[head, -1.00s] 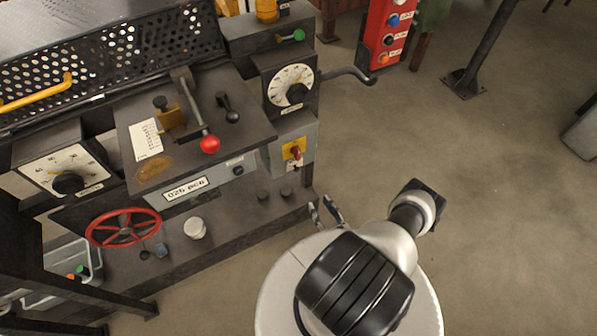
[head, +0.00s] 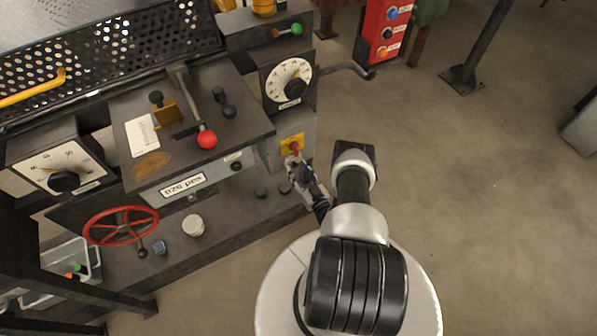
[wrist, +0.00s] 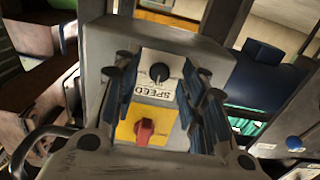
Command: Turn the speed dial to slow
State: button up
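A grey control box (head: 272,158) at the right end of the machine carries a red knob (head: 294,147) on a yellow plate. In the wrist view the red knob (wrist: 145,130) and a smaller black knob (wrist: 159,73) sit on this box, with lettering reading SPEED. My gripper (head: 298,174) is close to the box, by the yellow plate's lower side. In the wrist view my gripper (wrist: 157,75) has its fingers apart, one on each side of the knobs, with nothing held. Contact cannot be told.
A red-balled lever (head: 207,139) stands on the console, and a red handwheel (head: 121,226) is at lower left. A red button post (head: 383,36) stands behind.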

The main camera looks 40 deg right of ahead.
jog(key=shift+w, duration=0.1)
jog(key=shift+c, duration=0.4)
grip_shut()
